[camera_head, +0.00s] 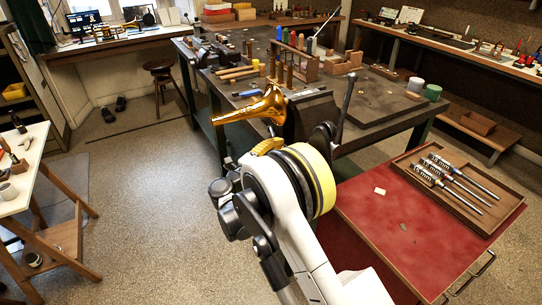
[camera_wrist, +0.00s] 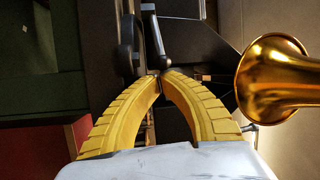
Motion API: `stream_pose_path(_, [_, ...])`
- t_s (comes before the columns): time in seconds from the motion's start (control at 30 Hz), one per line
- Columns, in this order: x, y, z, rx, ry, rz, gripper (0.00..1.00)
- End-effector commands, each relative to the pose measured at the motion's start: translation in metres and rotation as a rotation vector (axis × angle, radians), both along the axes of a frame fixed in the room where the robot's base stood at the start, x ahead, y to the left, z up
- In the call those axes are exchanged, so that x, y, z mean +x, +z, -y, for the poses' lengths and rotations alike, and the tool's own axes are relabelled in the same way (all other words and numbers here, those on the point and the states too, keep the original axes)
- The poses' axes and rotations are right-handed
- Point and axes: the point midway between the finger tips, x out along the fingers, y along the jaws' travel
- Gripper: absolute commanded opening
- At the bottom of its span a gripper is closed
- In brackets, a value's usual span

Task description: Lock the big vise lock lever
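In the wrist view, a slim grey bar with a rounded end, which looks like the big vise lock lever (camera_wrist: 157,38), runs down toward my fingertips. My gripper (camera_wrist: 161,75) has two yellow ribbed fingers that curve in until their tips meet or nearly meet just below the bar. I cannot tell whether the tips touch the bar. In the head view, a dark upright lever (camera_head: 347,100) stands at the near bench edge, right of my gripper (camera_head: 266,146). My arm hides much of the vise there.
A brass horn bell (camera_wrist: 272,78) lies close right of my fingers; the horn (camera_head: 264,106) also shows above my gripper in the head view. The workbench (camera_head: 372,108) carries tools and wooden racks. A red cart top (camera_head: 372,215) with a wooden tray (camera_head: 412,180) stands at right.

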Motion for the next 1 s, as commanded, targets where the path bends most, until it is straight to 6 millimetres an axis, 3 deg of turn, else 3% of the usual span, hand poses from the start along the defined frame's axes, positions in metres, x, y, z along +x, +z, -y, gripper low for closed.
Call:
stream_pose_path(0.23, [0.0109, 0.0019, 0.0081, 0.0, 0.0, 0.0, 0.0])
stream_pose_path(1.0, [0.0083, 0.0019, 0.0017, 0.001, -0.073, 0.0, 0.0])
